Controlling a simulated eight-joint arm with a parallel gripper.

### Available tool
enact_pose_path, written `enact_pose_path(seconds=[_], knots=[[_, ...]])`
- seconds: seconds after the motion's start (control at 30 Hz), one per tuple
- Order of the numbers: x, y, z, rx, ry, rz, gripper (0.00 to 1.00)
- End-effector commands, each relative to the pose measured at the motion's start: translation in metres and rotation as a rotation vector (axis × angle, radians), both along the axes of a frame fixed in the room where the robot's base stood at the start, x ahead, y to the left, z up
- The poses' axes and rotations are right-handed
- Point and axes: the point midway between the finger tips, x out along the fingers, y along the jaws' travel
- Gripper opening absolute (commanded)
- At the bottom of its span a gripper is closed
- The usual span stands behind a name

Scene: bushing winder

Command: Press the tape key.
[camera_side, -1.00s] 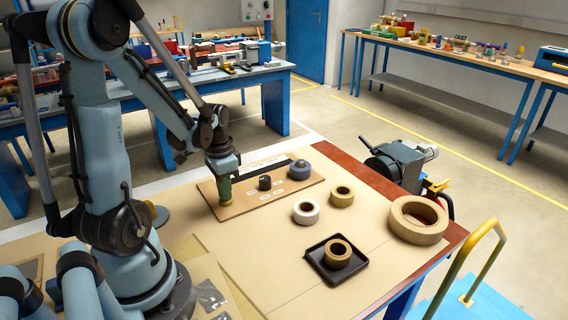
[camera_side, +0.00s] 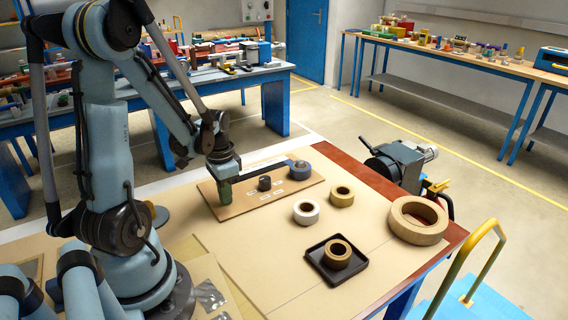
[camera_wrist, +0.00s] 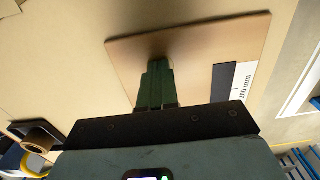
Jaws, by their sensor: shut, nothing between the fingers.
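My gripper (camera_side: 225,200) is shut and points straight down at the left end of a brown board (camera_side: 262,202). Its green fingers (camera_wrist: 157,68) also reach down to the board in the wrist view. Whatever lies directly under the fingertips is hidden, so I cannot see the tape key or tell whether it is down. A short black cylinder (camera_side: 264,183) and a blue roll (camera_side: 300,168) stand on the board to the right. Small white labels lie on the board.
A white ring (camera_side: 306,212), a tan ring (camera_side: 342,196) and a large tan ring (camera_side: 418,221) stand on the table. A black tray (camera_side: 316,262) holds another tan ring (camera_side: 338,254). A grey machine (camera_side: 396,165) stands beyond the table's right edge. The front middle is clear.

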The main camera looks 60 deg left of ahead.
Motion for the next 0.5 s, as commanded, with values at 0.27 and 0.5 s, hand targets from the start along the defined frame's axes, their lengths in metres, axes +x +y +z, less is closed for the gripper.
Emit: enact_pose_path(seconds=[0.27, 0.5], knots=[[0.001, 0.000, 0.017, 0.006, -0.008, 0.000, 0.00], [0.000, 0.000, 0.050, 0.002, -0.003, 0.000, 0.00]])
